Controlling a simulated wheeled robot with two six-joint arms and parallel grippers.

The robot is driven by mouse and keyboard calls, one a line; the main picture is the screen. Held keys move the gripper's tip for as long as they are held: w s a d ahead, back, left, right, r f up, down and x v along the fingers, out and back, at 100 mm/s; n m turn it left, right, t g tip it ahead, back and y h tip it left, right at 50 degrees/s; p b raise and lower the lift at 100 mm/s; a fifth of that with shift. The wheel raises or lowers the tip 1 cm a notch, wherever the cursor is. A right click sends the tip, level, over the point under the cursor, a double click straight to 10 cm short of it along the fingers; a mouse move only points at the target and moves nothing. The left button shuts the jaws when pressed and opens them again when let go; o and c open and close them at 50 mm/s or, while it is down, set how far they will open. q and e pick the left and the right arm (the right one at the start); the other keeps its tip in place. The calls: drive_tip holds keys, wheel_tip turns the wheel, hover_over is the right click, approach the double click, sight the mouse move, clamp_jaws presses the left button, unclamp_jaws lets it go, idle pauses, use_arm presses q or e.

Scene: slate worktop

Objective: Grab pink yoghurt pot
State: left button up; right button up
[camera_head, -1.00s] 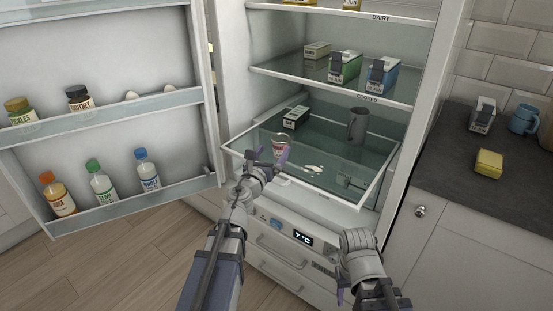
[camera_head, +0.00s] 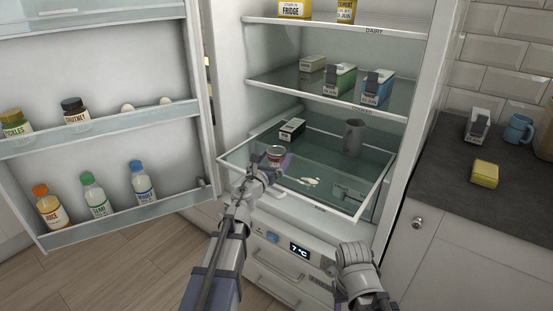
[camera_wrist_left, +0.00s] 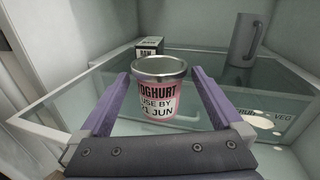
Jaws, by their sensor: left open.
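The pink yoghurt pot (camera_wrist_left: 160,95) stands upright on the glass shelf of the open fridge, with a silver rim and a label reading "YOGHURT USE BY 21 JUN". In the head view the pot (camera_head: 276,153) is partly hidden behind my left gripper (camera_head: 269,162). In the left wrist view my left gripper (camera_wrist_left: 160,100) is open, with one purple finger on each side of the pot. I cannot tell whether the fingers touch it. My right arm shows low in the head view; its jaws are not clear.
A dark carton (camera_head: 291,129) stands behind the pot, and a grey mug (camera_head: 353,137) stands to the right. A white spill (camera_head: 310,181) lies on the glass shelf (camera_head: 335,197). The open fridge door (camera_head: 120,118) with bottles is on the left. A worktop (camera_head: 450,170) is on the right.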

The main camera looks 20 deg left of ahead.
use_arm(q)
drive_tip(key=shift+w+d, duration=0.15)
drive_tip(key=shift+w, duration=0.95)
drive_tip(key=shift+s, duration=0.1)
drive_tip(key=c, duration=1.4)
